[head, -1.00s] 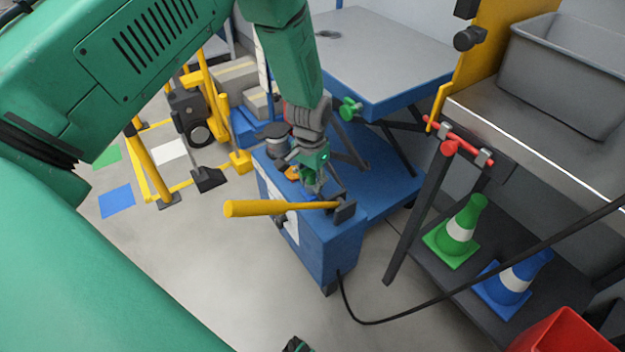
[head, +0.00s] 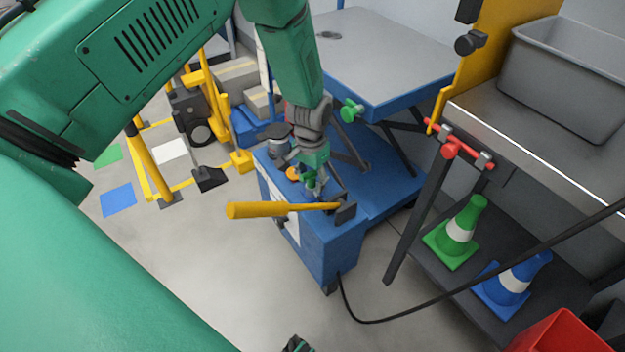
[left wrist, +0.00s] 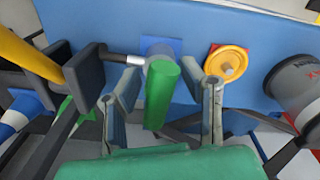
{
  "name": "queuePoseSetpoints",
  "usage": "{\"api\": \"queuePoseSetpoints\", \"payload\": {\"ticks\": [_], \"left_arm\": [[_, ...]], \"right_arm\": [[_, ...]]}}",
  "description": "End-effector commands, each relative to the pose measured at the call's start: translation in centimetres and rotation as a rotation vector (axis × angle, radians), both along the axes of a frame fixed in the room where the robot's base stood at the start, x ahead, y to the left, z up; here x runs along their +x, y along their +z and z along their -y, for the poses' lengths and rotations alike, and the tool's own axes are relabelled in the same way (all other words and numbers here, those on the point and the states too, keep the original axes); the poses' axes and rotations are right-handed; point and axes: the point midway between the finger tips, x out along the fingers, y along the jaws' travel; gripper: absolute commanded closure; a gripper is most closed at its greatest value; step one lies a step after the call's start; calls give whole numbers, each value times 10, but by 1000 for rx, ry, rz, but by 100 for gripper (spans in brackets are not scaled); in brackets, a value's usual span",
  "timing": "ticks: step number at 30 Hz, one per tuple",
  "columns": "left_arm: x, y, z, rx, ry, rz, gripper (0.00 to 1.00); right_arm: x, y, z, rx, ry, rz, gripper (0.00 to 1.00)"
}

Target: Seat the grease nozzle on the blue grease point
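A green cylinder, which I take as the grease nozzle (left wrist: 159,97), stands between the spread fingers of my left gripper (left wrist: 162,72) in the left wrist view. Gaps show on both sides of its body; contact at the tips is unclear. Its far end lies over a blue square (left wrist: 171,44), apparently the blue grease point, on the cart's face. The nozzle partly covers this square, so I cannot see how fully it is seated. In the head view, my left gripper (head: 312,182) is over the blue cart (head: 335,250). My right gripper is not clearly in view.
A yellow handle (head: 265,209) with a black end block is close beside my left gripper. A yellow knob (left wrist: 228,61) on a red square is on its other side. A dark hose (head: 440,302) runs right from the cart. Traffic cones (head: 460,232) stand on a low shelf.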

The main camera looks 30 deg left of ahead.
Motion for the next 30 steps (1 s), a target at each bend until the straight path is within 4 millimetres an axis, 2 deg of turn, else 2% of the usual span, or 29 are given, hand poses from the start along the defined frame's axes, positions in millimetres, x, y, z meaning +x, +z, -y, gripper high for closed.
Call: {"api": "queuePoseSetpoints", "payload": {"ticks": [1,30], "left_arm": [[0,8,0,0,0,0,64],[0,86,-2,0,1,0,64]], "right_arm": [[0,8,0,0,0,0,100],[0,77,0,0,0,0,100]]}}
